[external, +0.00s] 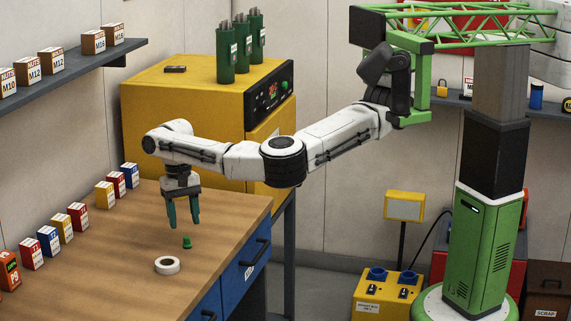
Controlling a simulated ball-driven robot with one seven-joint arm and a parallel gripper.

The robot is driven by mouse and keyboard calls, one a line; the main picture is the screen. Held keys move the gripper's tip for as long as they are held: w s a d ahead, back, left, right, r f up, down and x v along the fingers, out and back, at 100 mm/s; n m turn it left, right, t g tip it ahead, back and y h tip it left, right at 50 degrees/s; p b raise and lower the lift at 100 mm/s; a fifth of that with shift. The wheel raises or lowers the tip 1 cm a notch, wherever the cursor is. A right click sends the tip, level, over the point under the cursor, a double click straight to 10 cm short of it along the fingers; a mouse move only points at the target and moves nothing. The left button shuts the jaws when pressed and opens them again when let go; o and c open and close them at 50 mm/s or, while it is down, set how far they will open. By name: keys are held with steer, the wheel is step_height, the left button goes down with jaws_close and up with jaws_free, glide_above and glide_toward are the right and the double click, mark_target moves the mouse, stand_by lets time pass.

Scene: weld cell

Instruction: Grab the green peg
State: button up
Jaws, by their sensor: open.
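The green peg (187,242) is small and stands on the wooden workbench (137,233). My gripper (183,224) points down above the bench, just up and left of the peg in the picture. Its two teal fingers are apart and nothing shows between them. The peg appears clear of the fingers; the exact height gap is hard to tell from this view.
A white ring-shaped roll (167,265) lies near the peg, toward the front. Several small coloured boxes (77,217) line the bench's left side. A yellow cabinet (183,104) carrying green cylinders (225,54) stands behind. The bench's right edge is close to the peg.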

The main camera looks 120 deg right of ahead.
mark_target(187, 242)
steer(key=shift+a+f+p, duration=0.15)
steer(key=shift+a+f, duration=0.05)
steer(key=shift+f, duration=1.1)
steer(key=shift+a+f+p, duration=0.15)
steer(key=shift+f, duration=1.1)
jaws_close()
